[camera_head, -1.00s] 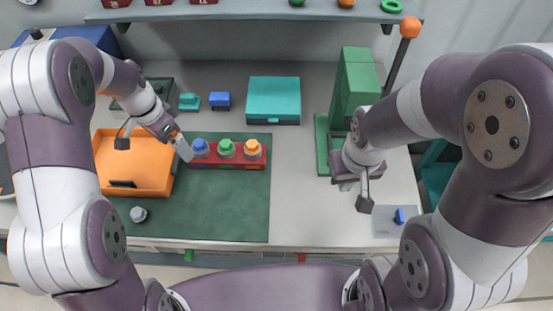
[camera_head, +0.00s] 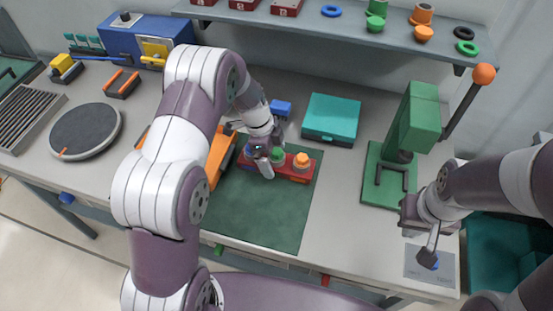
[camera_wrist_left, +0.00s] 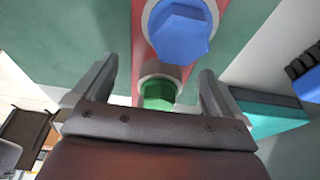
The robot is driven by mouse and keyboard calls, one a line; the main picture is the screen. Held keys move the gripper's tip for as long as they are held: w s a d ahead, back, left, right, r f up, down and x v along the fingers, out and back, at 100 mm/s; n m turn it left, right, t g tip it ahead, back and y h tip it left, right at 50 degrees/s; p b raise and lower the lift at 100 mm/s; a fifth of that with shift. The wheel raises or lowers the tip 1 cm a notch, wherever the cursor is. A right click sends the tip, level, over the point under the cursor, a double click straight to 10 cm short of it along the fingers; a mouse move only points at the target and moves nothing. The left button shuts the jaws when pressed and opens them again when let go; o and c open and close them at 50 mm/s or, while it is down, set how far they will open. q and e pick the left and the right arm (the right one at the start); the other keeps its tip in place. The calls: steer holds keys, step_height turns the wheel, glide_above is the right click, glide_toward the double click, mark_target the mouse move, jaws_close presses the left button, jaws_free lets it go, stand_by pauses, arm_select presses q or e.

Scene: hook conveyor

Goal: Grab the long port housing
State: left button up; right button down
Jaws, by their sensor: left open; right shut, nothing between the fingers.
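A red rack (camera_head: 294,177) on the green mat holds round grey-collared parts with blue, green (camera_head: 277,154) and orange (camera_head: 301,161) tops. I cannot tell which of these, if any, is the long port housing. My left gripper (camera_head: 266,170) is open at the rack's left part and hides most of the blue-topped part in the head view. In the left wrist view the green-topped part (camera_wrist_left: 157,95) shows between the open fingers (camera_wrist_left: 158,85), and the blue-topped part (camera_wrist_left: 180,32) lies beyond. My right gripper (camera_head: 428,258) is shut and empty at the right, near a grey plate.
An orange bin (camera_head: 219,158) is partly behind my left arm. A teal box (camera_head: 331,118) and a small blue block (camera_head: 281,108) stand behind the rack. A green press (camera_head: 411,122) with an orange-knobbed lever is at the right. The mat's front (camera_head: 262,215) is clear.

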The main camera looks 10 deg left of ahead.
arm_select(q)
steer(key=shift+x, duration=0.95)
jaws_close()
steer(key=shift+w+r, duration=0.15)
